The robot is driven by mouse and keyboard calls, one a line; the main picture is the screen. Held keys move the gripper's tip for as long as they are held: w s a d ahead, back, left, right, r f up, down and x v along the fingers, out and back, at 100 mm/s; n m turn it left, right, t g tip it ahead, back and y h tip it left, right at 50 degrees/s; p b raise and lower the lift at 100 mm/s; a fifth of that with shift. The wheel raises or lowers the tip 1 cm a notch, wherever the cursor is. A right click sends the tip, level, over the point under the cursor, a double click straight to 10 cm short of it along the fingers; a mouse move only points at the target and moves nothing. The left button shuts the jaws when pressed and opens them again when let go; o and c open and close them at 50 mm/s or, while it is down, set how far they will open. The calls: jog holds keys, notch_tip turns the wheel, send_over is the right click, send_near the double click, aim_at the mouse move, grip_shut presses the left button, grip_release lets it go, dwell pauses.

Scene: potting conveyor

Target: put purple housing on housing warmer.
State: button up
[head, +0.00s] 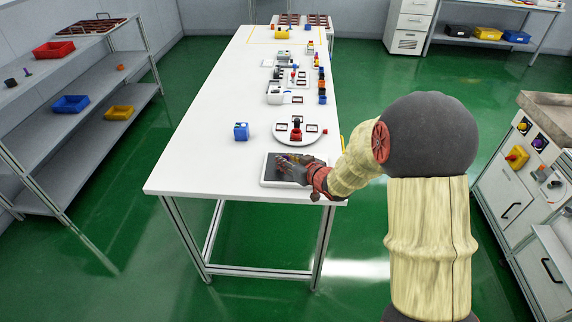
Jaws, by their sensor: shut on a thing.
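My gripper (286,164) is at the near right end of the long white table, low over a flat white-rimmed plate with a dark top (265,182), which looks like the housing warmer. The gripper is shut on a small purple thing (283,160), which I take to be the purple housing. The fingers hide most of it. I cannot tell whether the housing touches the plate or is held just above it.
Several small machines and parts line the table's right side further back. The table's left side (200,150) is clear.

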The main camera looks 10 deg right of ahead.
jog(key=shift+f, duration=0.15)
jog(key=o, duration=0.4)
jog(key=shift+f, duration=0.1)
jog(key=shift+c, duration=0.2)
jog(key=o, duration=0.4)
jog(key=shift+o, duration=0.3)
